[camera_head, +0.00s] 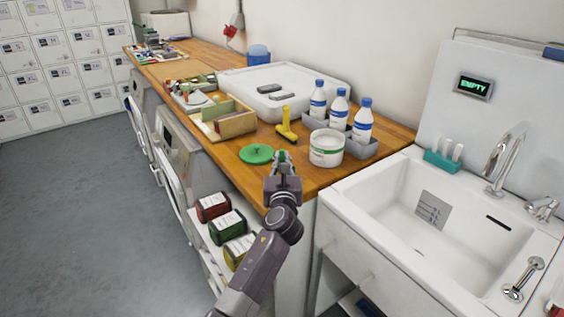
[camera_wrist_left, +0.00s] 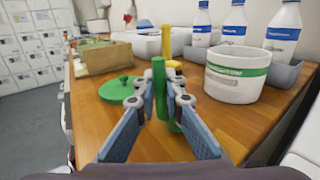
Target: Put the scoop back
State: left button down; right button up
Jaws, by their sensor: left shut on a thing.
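My left gripper (camera_head: 284,172) is over the front edge of the wooden counter. In the left wrist view the left gripper (camera_wrist_left: 160,100) is shut on a green scoop (camera_wrist_left: 159,82), whose narrow part stands upright between the fingers. The fingers hide part of the scoop. A white tub (camera_head: 327,148) with a green-edged label stands to the right of the gripper; it also shows in the wrist view (camera_wrist_left: 236,75). A round green lid with a knob (camera_head: 257,154) lies flat on the counter to the left. My right gripper is out of view.
A yellow tool (camera_head: 286,127) stands behind the gripper. Blue-capped bottles (camera_head: 339,108) stand in a grey tray (camera_head: 371,148) behind the tub. A wooden box (camera_head: 236,124) and a large white bin lid (camera_head: 285,84) are farther back. A sink (camera_head: 420,215) is at the right.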

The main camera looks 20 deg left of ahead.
pick_arm(q)
jog(key=shift+f, duration=0.15)
jog(key=c, duration=2)
grip_release()
jog(key=shift+c, duration=0.2)
jog(key=shift+r, duration=0.35)
jog(key=shift+s+d+f, duration=0.1)
jog(key=shift+s+f, duration=0.05)
jog(key=shift+s, duration=0.2)
jog(key=v, duration=1.1)
jog(key=shift+s, duration=0.15)
